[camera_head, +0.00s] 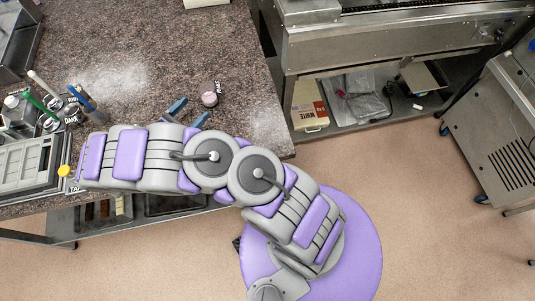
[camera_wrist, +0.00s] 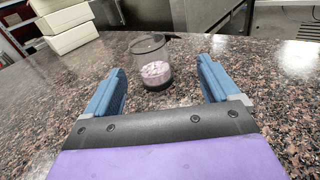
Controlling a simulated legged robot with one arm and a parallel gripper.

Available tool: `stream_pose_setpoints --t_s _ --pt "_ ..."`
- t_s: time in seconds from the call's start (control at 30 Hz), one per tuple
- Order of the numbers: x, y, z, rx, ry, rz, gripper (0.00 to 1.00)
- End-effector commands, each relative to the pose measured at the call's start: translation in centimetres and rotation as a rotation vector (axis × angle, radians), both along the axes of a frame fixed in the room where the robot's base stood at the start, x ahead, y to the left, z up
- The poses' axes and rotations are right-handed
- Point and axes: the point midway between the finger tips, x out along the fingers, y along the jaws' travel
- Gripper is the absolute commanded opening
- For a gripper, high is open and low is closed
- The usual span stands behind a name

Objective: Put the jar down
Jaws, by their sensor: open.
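The jar (camera_wrist: 156,72) is clear with pale pinkish pieces inside and a dark rim and base. It stands upright on the speckled stone counter (camera_wrist: 225,137), ahead of my gripper (camera_wrist: 160,85) in the wrist view. The two blue fingers are spread wide, with the jar apart from them and centred beyond their tips. In the head view the jar (camera_head: 209,97) shows from above on the counter, near the blue fingertips of my gripper (camera_head: 187,113). My arm hides the rest of the gripper there.
White boxes (camera_wrist: 66,22) are stacked at the back left of the wrist view.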

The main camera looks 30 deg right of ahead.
Motion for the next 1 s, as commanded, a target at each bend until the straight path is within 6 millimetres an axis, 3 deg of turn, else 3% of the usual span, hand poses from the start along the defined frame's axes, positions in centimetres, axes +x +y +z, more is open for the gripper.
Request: stream_pose_setpoints --t_s 0.27,0.5,0.77,1.0 --pt "-2.9 -7.9 8.3 0.134 -0.154 -0.282 0.89" --pt "-8.5 -13.5 13.7 0.293 -0.296 -0.550 0.89" --pt "-15.8 -16.5 17.3 0.493 -0.447 -0.824 0.89" --pt "-22.6 -16.8 19.0 0.697 -0.580 -1.056 0.89"
